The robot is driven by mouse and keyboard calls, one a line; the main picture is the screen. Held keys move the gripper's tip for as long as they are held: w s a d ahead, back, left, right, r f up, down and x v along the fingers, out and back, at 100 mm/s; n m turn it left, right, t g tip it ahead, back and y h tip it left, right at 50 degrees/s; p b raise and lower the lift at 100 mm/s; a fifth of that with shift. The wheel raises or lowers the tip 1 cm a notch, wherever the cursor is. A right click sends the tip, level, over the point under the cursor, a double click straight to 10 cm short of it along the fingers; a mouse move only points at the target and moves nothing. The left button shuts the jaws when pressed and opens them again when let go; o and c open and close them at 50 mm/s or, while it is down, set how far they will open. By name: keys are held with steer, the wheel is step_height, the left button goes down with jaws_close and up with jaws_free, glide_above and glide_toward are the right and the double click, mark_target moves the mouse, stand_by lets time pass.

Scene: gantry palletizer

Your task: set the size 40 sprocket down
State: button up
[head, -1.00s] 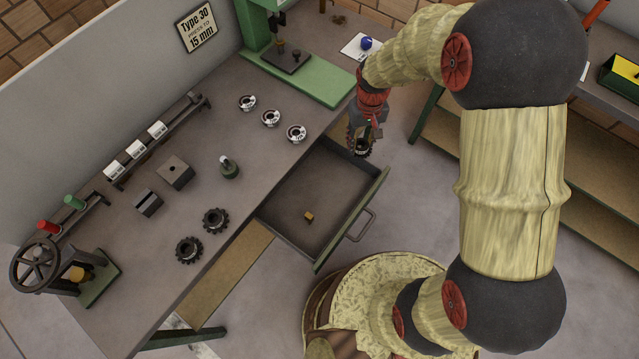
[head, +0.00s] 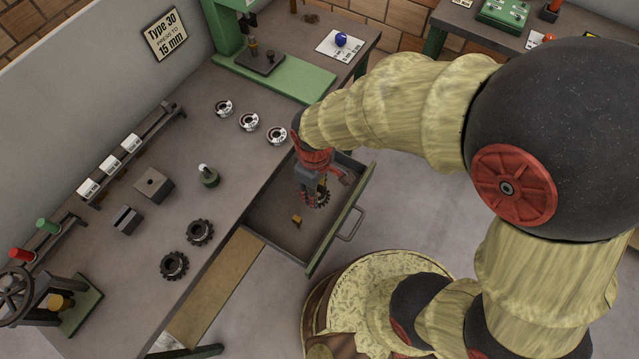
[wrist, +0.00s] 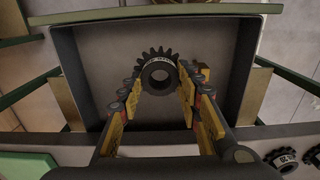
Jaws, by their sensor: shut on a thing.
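My gripper (head: 315,196) is shut on a dark toothed sprocket (head: 322,199), which is over the open drawer (head: 265,225). In the wrist view, the sprocket (wrist: 159,74) sits between the yellow-padded fingers (wrist: 160,90), its bore facing the camera and light lettering around its hub, too small to read surely. The grey drawer floor (wrist: 200,50) lies beyond it. I cannot tell whether the sprocket touches the drawer floor.
A small brass-coloured block (head: 297,219) lies in the drawer. Two dark sprockets (head: 200,232) (head: 174,265) and several white-labelled rings (head: 249,122) rest on the bench (head: 190,200). A green press (head: 262,75) stands at the back.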

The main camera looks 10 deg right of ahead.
steer(key=w+d+f+b, duration=0.1)
steer(key=w+f, duration=0.1)
steer(key=w+d+f, duration=0.1)
steer(key=w+f, duration=0.1)
steer(key=w+d+f+b, duration=0.1)
steer(key=w+f, duration=0.2)
steer(key=shift+d+b, duration=0.1)
steer(key=shift+b, duration=0.25)
steer(key=shift+w+f+b, duration=0.15)
steer(key=shift+f+b, duration=0.3)
steer(key=shift+f, duration=1.2)
steer(key=shift+f, duration=0.1)
steer(key=o, duration=1.3)
step_height(320, 180, up, 12)
steer(key=p, duration=0.3)
steer(key=shift+r, duration=0.2)
steer(key=s+d+r+m+t, duration=0.2)
steer(key=s+d+r+m, duration=0.1)
steer(key=r, duration=0.4)
steer(key=s+d+r+m+t, duration=0.1)
steer(key=s+d+r+m, duration=0.3)
steer(key=r, duration=0.4)
steer(key=s+d+r+m+t, duration=0.2)
steer(key=s+d+r, duration=0.3)
steer(key=r, duration=0.3)
steer(key=shift+s+d+r+m+t, duration=0.15)
steer(key=shift+s+m+t, duration=0.2)
steer(key=shift+m, duration=0.35)
